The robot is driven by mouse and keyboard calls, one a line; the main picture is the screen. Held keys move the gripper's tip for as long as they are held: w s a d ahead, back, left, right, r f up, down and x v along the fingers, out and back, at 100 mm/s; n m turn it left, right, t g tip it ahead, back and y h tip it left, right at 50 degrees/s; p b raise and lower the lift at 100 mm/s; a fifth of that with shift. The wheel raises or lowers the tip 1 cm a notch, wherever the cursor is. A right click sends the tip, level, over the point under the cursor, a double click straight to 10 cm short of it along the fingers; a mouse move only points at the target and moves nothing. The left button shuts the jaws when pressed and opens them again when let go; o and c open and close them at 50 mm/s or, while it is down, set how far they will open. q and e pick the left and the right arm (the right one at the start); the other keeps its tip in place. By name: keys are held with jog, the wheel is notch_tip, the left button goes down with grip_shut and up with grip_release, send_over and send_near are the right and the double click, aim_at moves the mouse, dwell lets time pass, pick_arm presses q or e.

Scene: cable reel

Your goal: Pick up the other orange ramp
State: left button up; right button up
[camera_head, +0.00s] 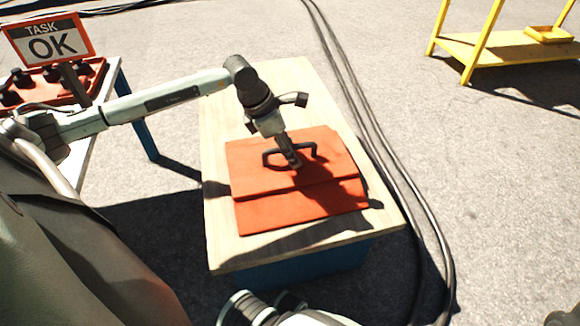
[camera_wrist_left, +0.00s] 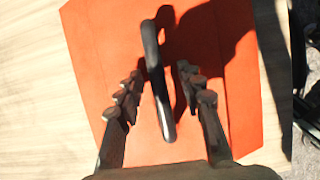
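An orange ramp (camera_head: 300,207) lies on a light wooden tabletop, with a ridge or step running across it. A dark loop handle (camera_head: 312,148) stands up from its upper part. In the left wrist view the orange ramp (camera_wrist_left: 95,45) fills the middle, and the handle (camera_wrist_left: 152,45) runs between my fingers. My left gripper (camera_head: 293,160) points down at the handle. In the wrist view the left gripper (camera_wrist_left: 160,82) is open, one finger on each side of the handle, with gaps showing. My right gripper cannot be made out.
The wooden table (camera_head: 225,240) has bare margins around the ramp. Black cables (camera_head: 375,135) run along the floor to its right. A yellow rack (camera_head: 490,47) stands at the far right. A "TASK OK" sign (camera_head: 50,42) and a red tray (camera_head: 75,78) are at the upper left.

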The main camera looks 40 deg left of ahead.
pick_arm(q)
grip_shut()
dwell(0.6)
jog(key=shift+w+r, duration=0.1)
jog(key=shift+r, duration=0.1)
